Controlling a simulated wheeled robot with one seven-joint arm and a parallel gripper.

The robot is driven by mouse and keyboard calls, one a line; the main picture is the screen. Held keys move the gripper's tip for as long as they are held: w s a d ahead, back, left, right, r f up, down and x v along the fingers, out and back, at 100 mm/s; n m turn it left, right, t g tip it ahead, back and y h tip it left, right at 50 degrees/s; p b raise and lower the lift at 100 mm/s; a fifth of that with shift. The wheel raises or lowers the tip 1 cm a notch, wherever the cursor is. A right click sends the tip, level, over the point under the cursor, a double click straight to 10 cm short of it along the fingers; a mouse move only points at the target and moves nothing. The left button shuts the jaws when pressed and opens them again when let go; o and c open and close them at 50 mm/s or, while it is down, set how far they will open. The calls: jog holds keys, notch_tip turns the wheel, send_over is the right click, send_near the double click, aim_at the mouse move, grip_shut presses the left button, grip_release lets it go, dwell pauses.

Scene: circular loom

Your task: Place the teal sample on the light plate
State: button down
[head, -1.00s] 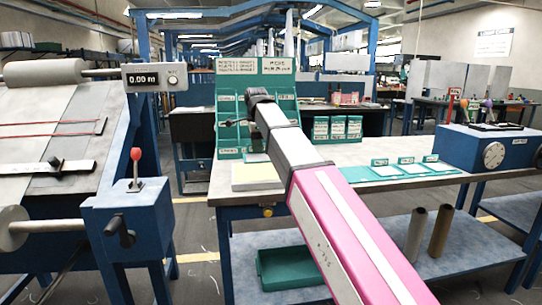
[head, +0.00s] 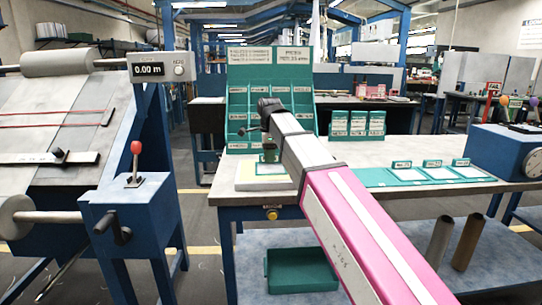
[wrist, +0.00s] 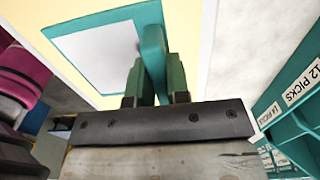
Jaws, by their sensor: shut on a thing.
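My gripper (wrist: 154,85) is shut on the teal sample (wrist: 152,45), a thin upright piece between its green fingers. In the head view, my gripper (head: 269,153) points down over a cream pad (head: 262,184) at the table's left end. A white square with a teal border (wrist: 98,50) lies on this pad, beside and below the sample in the wrist view. I cannot tell whether the sample touches it. Three white plates, left (head: 408,175), middle (head: 440,173) and right (head: 471,171), lie on a teal strip with small labels too small to read, so I cannot tell which is the light one.
A teal rack (head: 240,100) with labelled slots stands behind my gripper. Small teal boxes (head: 358,123) stand further right. A blue machine with a dial (head: 505,150) is at the right end. The grey tabletop (head: 345,155) is clear between pad and strip.

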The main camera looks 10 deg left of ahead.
jog(key=shift+f, duration=0.1)
jog(key=c, duration=1.1)
grip_release()
notch_tip(320, 180, up, 12)
